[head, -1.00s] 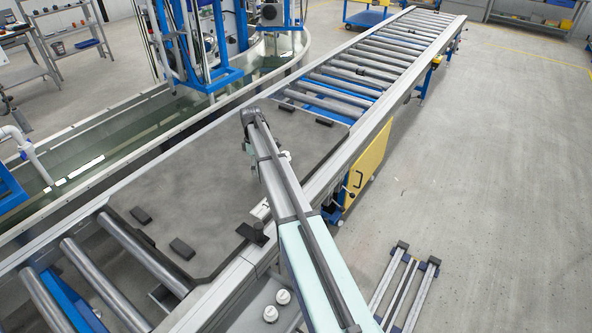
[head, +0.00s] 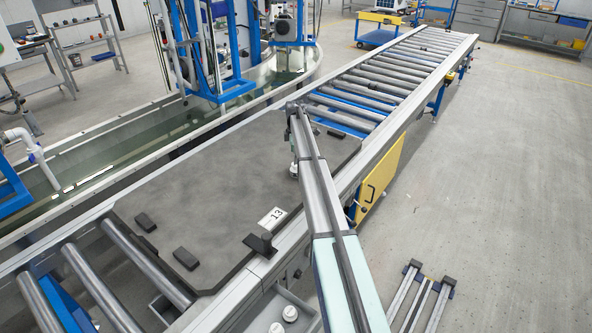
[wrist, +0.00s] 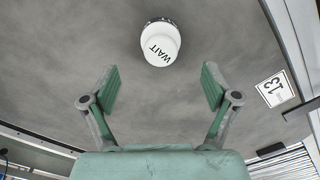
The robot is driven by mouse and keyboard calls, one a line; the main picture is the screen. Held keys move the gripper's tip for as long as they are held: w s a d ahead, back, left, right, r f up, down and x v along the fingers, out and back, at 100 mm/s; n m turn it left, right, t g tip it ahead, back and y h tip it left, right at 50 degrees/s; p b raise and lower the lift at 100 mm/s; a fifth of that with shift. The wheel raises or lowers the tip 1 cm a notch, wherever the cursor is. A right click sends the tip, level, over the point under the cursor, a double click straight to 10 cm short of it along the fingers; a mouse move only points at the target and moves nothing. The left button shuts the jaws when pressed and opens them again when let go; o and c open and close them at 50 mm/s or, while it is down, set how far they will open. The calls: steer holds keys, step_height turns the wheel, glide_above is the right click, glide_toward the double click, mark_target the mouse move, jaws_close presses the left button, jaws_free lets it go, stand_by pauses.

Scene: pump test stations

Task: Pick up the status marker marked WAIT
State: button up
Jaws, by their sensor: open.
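The white round status marker marked WAIT (wrist: 160,48) stands on the dark grey plate (head: 210,180) on the conveyor. In the wrist view it is at the top centre, ahead of the fingers. My gripper (wrist: 160,78) is open and empty, its two green-padded fingers spread wide with bare plate showing between them. The marker lies beyond the fingertips and does not touch them. In the head view, a small white piece, probably this marker (head: 294,169), shows at the left edge of my arm.
A card reading 13 (head: 272,217) lies near the plate's front edge, beside a black block (head: 260,244). Several black pads sit near the plate's corners. Two white round pieces (head: 290,313) are in a tray at the bottom. The plate's left middle is clear.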

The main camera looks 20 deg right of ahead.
mark_target(296, 169)
steer(key=shift+s+d+f+p, duration=0.1)
steer(key=shift+f+p, duration=0.35)
steer(key=shift+f, duration=1.6)
steer(key=shift+d+f+p, duration=0.1)
steer(key=shift+f+p, duration=0.3)
steer(key=shift+f, duration=1.6)
steer(key=c, duration=1.3)
